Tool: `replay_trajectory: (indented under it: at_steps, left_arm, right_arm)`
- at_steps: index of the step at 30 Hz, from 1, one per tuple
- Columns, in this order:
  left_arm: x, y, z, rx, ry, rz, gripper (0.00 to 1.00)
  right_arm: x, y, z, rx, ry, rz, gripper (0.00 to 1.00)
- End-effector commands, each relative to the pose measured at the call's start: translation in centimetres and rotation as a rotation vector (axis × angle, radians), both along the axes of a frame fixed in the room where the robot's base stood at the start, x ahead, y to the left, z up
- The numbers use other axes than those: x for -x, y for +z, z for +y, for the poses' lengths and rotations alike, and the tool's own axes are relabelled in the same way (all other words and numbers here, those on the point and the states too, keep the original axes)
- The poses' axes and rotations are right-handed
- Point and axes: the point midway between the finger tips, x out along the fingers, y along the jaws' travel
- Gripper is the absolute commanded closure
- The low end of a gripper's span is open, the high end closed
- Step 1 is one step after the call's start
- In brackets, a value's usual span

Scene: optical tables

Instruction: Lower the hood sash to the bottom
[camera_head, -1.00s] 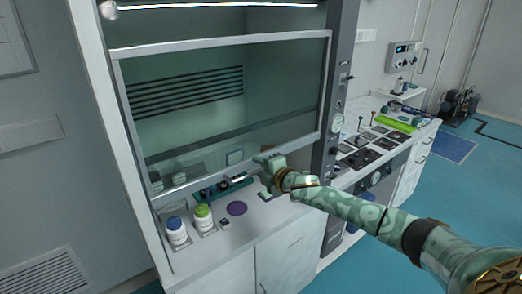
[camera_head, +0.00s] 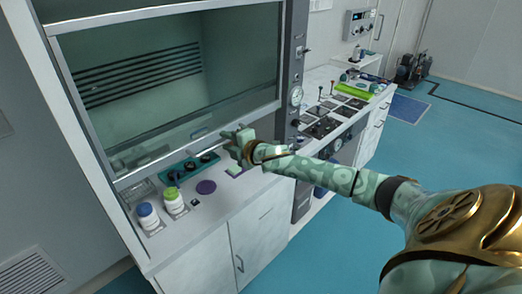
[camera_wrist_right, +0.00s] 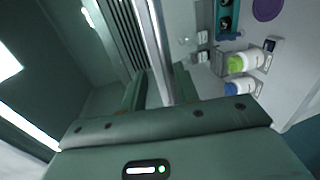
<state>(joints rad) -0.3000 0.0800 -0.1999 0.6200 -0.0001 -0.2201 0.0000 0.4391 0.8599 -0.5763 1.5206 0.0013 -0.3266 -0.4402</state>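The hood sash (camera_head: 186,95) is a framed glass panel across the fume hood's front. Its pale bottom rail (camera_head: 165,167) hangs above the worktop, with an opening below it. My right gripper (camera_head: 229,134) is at the right part of this rail. In the right wrist view the rail (camera_wrist_right: 152,35) runs down between the two fingers of this gripper (camera_wrist_right: 165,88). The fingers lie close on both sides of it and appear shut on it; their contact faces are hidden. My left gripper is in neither current view.
A blue-capped bottle (camera_head: 148,217), a green-capped bottle (camera_head: 173,202), a purple disc (camera_head: 206,187) and a teal rack (camera_head: 188,168) stand on the hood worktop below the sash. A side bench (camera_head: 335,118) with instruments is at the right. Open blue floor (camera_head: 330,250) lies in front.

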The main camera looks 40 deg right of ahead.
Motion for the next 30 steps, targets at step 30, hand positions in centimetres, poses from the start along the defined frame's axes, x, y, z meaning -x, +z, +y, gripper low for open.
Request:
replay_trajectory:
  at_steps: [30]
  left_arm:
    - [-0.2, 4.0, 0.0, 0.001, 0.0, -0.005, 0.3]
  right_arm:
    - [8.4, 1.8, -0.6, 0.0, 0.0, 0.002, 0.7]
